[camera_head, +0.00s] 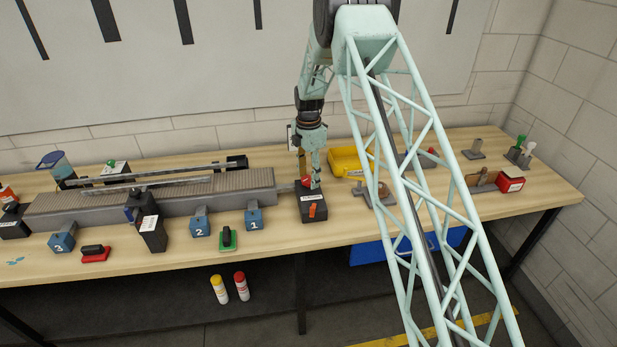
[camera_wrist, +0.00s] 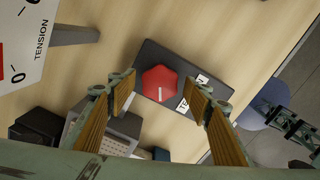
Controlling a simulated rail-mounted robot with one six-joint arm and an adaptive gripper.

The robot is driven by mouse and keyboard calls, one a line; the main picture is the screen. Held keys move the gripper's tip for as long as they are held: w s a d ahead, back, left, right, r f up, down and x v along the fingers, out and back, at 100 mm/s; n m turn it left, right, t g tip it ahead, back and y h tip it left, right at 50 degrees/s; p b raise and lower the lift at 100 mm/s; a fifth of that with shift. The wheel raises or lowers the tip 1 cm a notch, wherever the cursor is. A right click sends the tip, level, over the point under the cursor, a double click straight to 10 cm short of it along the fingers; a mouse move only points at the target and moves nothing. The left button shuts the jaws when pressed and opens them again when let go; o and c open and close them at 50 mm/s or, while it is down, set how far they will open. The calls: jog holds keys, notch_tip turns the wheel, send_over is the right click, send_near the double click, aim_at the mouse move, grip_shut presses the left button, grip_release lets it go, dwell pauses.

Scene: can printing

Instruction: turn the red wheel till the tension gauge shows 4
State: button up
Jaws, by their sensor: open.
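The red wheel (camera_wrist: 160,84) is a small lobed knob with a pale mark, on a dark grey block with white labels (camera_wrist: 153,58). In the head view the dark block (camera_head: 314,212) stands near the table's middle, with a bit of red (camera_head: 306,181) on top under my gripper. My gripper (camera_wrist: 159,89) is open, with one finger on each side of the wheel in the wrist view. I cannot tell whether the fingers touch it. The tension gauge (camera_wrist: 22,45) is cut off at the left of the wrist view; its needle and reading are not visible.
A conveyor (camera_head: 232,187) runs left of the block. A yellow tray (camera_head: 345,161) and small fixtures are to the right.

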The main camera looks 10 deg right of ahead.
jog(key=shift+c, duration=0.5)
jog(key=c, duration=0.7)
jog(key=shift+c, duration=0.2)
